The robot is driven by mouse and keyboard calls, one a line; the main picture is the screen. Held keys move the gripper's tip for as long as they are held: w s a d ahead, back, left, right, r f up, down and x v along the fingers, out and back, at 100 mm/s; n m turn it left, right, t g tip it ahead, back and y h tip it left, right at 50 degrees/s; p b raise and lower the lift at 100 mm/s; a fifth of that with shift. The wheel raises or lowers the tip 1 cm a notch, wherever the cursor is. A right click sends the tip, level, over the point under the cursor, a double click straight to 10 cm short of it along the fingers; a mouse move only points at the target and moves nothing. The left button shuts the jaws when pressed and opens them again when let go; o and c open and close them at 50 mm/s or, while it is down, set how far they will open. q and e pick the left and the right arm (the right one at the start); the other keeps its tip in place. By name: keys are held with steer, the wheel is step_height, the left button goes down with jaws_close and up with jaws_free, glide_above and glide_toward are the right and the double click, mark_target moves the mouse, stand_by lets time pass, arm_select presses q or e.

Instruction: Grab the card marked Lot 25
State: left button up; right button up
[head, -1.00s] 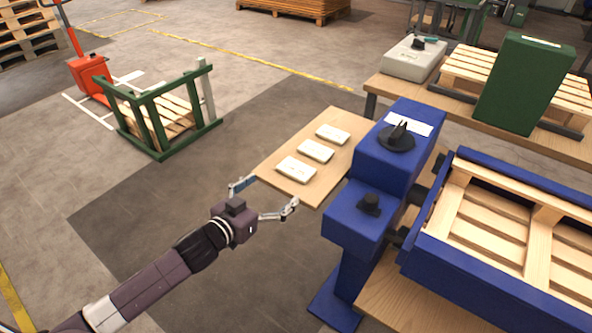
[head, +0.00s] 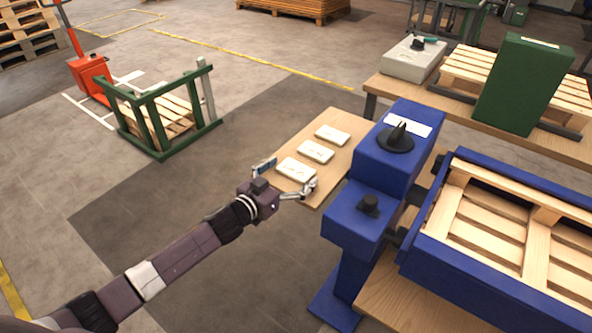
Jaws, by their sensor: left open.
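Three white cards lie in a row on a small wooden board: a near one (head: 296,170), a middle one (head: 315,152) and a far one (head: 332,135). Each bears small dark marks, too small to read, so I cannot tell which is Lot 25. My left gripper (head: 288,180) is open, with its fingers on either side of the near end of the nearest card. I cannot tell whether it touches the card. My right gripper is not in view.
A blue machine post (head: 385,165) with a black knob stands close right of the wooden board (head: 345,150). A blue-framed pallet (head: 500,225) lies further right. A green fenced frame (head: 160,120) stands on the floor at left. Floor left of the board is clear.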

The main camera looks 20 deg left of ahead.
arm_select(q)
steer(key=shift+c, duration=0.2)
steer(key=c, duration=1.2)
steer(key=shift+r, duration=0.1)
